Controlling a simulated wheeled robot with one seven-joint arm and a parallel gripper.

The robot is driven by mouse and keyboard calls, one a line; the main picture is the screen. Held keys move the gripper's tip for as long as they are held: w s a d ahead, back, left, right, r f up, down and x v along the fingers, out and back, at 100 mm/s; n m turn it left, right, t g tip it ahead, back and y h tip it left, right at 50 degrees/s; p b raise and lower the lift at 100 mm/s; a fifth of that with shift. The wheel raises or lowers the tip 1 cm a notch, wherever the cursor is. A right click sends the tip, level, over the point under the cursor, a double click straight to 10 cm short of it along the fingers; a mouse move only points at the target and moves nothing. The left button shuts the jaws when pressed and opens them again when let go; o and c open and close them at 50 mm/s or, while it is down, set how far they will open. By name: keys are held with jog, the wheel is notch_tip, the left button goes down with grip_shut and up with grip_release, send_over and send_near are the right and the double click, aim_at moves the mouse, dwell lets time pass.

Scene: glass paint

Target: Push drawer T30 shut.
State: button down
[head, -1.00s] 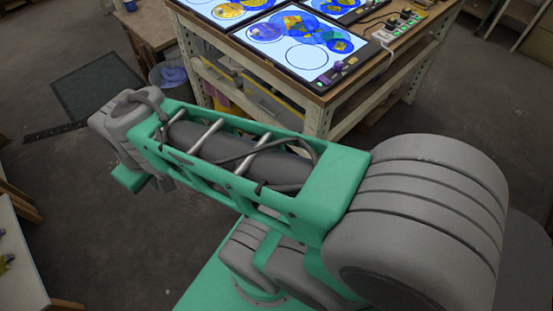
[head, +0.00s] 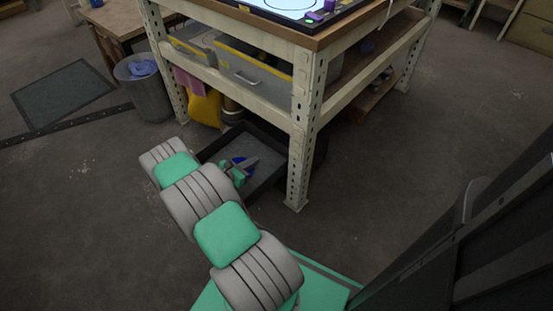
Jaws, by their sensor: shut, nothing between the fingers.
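A dark, low drawer (head: 268,146) stands out from under the worktable near the floor, open toward me. I cannot read any label on it, so I cannot confirm that it is T30. Something blue shows inside it, too small to name. My gripper (head: 240,174) is small in the head view, at the drawer's near side, partly hidden behind my arm. It looks shut, with nothing seen in it. I cannot tell whether it touches the drawer.
The worktable's pale metal legs (head: 302,160) stand right of the drawer. A grey case with yellow trim (head: 255,72) lies on the shelf above. A grey bin (head: 146,95) and a dark floor mat (head: 62,93) are at left.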

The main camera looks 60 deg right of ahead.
jog(key=shift+s+d+f, duration=0.45)
jog(key=shift+d, duration=0.15)
jog(key=b, duration=0.4)
send_near(282, 145)
jog(key=x, duration=0.5)
jog(key=shift+s+f, duration=0.1)
jog(key=shift+f, duration=0.35)
jog(key=shift+s+d+r, duration=0.1)
jog(key=shift+d, duration=0.55)
